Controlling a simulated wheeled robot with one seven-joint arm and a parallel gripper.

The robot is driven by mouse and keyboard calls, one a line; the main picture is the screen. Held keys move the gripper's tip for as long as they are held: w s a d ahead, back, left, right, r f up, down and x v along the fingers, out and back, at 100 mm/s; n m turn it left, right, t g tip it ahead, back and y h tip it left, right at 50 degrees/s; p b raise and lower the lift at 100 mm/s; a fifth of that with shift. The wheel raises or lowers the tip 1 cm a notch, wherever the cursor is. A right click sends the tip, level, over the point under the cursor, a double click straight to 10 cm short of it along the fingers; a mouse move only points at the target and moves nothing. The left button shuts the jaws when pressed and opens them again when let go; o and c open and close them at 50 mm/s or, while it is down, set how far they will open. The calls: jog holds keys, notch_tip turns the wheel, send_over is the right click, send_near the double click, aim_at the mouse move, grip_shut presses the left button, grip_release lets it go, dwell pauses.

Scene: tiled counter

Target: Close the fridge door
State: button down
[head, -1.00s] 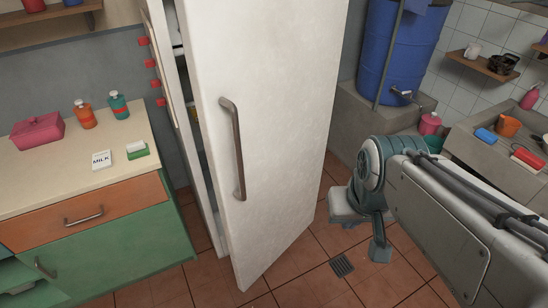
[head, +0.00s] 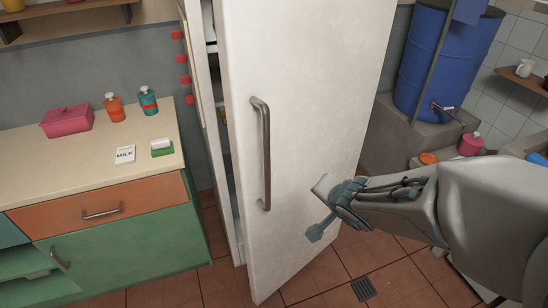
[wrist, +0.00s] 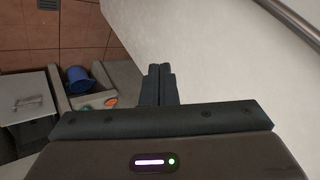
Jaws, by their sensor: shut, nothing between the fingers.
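The white fridge door (head: 310,90) stands ajar in the head view, with a gap along its left side. Through the gap, part of the fridge (head: 217,110) and its shelves show. A long vertical metal handle (head: 265,155) is on the door's front, near its left edge. My gripper (head: 316,234) is in front of the door, to the right of the handle and low. In the wrist view, my gripper (wrist: 158,84) has its fingers together and empty, beside the white door face (wrist: 215,55); the handle (wrist: 288,20) crosses the upper right corner. I cannot tell whether the fingers touch the door.
A counter (head: 60,171) with a pink box, two bottles and a milk carton stands left of the fridge. A blue barrel (head: 435,65) on a concrete ledge is at the right. The tiled floor in front has a drain (head: 363,289) and is otherwise clear.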

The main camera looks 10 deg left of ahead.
jog(key=s+a+f+m+g+y+b, duration=0.1)
jog(key=s+a+f+y, duration=0.1)
jog(key=a, duration=0.3)
jog(key=s+a+f+m+g+y, duration=0.1)
jog(key=s+a+f+y, duration=0.15)
jog(key=a, duration=0.35)
jog(key=b, duration=0.4)
send_near(248, 206)
jog(key=x, duration=0.5)
jog(key=shift+s+d+f, duration=0.1)
jog(key=shift+d+f, duration=0.25)
jog(key=shift+w+a, duration=0.4)
jog(key=shift+a, duration=0.1)
